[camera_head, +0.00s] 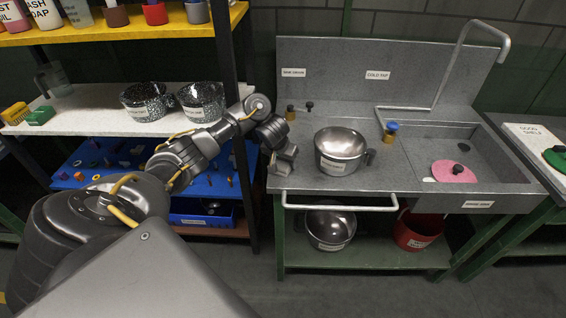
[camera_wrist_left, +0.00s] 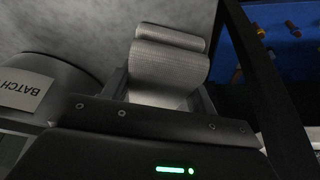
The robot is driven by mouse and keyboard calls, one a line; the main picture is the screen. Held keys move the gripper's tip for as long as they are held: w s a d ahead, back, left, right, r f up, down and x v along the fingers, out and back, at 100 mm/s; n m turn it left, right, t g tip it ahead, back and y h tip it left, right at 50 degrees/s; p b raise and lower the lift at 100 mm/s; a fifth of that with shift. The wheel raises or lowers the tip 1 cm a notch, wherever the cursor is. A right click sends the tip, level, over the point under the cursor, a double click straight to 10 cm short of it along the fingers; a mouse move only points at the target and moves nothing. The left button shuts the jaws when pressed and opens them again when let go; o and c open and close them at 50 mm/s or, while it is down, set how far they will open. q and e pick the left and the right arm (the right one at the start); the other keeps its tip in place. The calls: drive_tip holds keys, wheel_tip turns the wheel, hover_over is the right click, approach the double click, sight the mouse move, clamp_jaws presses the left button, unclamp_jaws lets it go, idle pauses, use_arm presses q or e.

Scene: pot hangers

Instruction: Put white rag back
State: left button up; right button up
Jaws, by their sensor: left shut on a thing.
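The white rag (camera_wrist_left: 168,62) shows in the left wrist view as a pale grey, ribbed cloth, folded or rolled at its far end. It sits between the fingers of my left gripper (camera_wrist_left: 160,98), which is shut on it. In the head view my left gripper (camera_head: 287,166) is at the left end of the grey sink worktop (camera_head: 300,135), left of a metal pot. The rag cannot be made out clearly there. My right gripper is not in view.
The metal pot (camera_head: 340,150) stands close to my left gripper. A front rail (camera_head: 340,206) runs below the worktop edge. A dark shelf post (camera_head: 240,150) is just left of the gripper. A pink round thing (camera_head: 453,172) lies in the sink basin at right.

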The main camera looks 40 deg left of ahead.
use_arm(q)
drive_tip(key=shift+f, duration=0.1)
drive_tip(key=o, duration=1.1)
drive_tip(key=p+v, duration=0.7)
drive_tip(key=v, duration=0.3)
drive_tip(key=shift+r, duration=0.4)
drive_tip(key=shift+p+v, duration=0.5)
drive_tip(key=shift+v, duration=0.35)
drive_tip(key=shift+s+f, duration=0.1)
drive_tip(key=shift+f, duration=0.05)
